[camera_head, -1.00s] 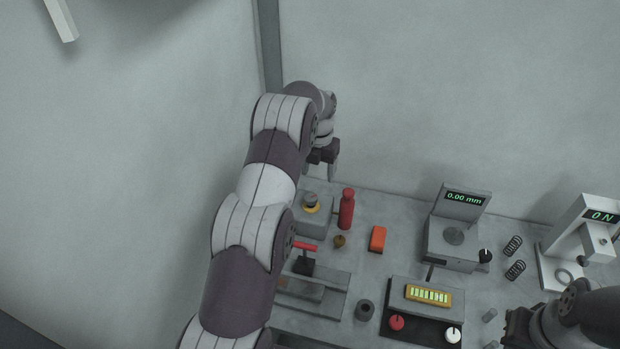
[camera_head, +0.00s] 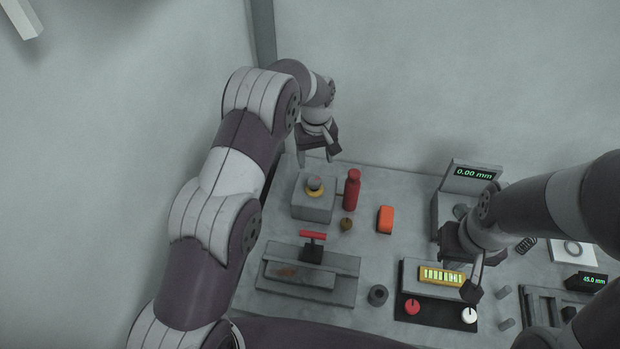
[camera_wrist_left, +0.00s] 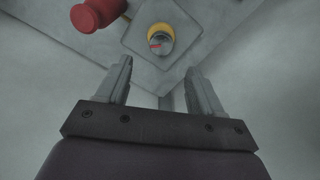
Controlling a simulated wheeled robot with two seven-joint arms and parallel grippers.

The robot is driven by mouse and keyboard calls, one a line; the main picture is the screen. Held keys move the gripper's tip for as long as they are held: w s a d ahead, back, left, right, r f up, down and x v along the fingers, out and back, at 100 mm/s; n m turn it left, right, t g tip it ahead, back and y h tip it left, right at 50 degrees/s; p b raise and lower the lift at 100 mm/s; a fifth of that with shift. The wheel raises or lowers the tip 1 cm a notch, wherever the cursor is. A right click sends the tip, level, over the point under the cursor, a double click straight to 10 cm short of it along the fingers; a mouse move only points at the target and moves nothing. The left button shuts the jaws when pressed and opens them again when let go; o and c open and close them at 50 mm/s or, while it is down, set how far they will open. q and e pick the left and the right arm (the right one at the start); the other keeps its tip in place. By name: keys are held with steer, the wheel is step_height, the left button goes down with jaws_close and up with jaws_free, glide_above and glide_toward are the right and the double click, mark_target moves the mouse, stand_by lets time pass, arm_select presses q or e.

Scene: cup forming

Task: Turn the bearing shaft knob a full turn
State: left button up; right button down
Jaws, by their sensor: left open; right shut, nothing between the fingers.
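The knob (camera_head: 314,184) is a short grey cylinder with a yellow ring at its base, on top of a grey block (camera_head: 313,206) at the back left of the table. In the left wrist view the knob (camera_wrist_left: 160,38) shows a red mark on its face and lies beyond the fingertips. My left gripper (camera_head: 316,158) is open and empty, behind and above the block, apart from the knob. My right gripper (camera_head: 473,288) is shut and empty over the panel with the yellow display.
A red bottle-shaped object (camera_head: 352,190) stands right beside the block. A small brass piece (camera_head: 347,224) and an orange box (camera_head: 385,220) are nearby. A fixture with a red T-handle (camera_head: 312,236) stands in front. The panel (camera_head: 412,325) has red and white knobs.

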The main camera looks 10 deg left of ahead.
mark_target(314, 179)
arm_select(q)
step_height(314, 179, down, 10)
steer(key=p, duration=0.3)
steer(key=shift+w+a+f, duration=0.1)
steer(key=shift+a+f, duration=0.05)
steer(key=shift+f, duration=0.4)
steer(key=c, duration=1.1)
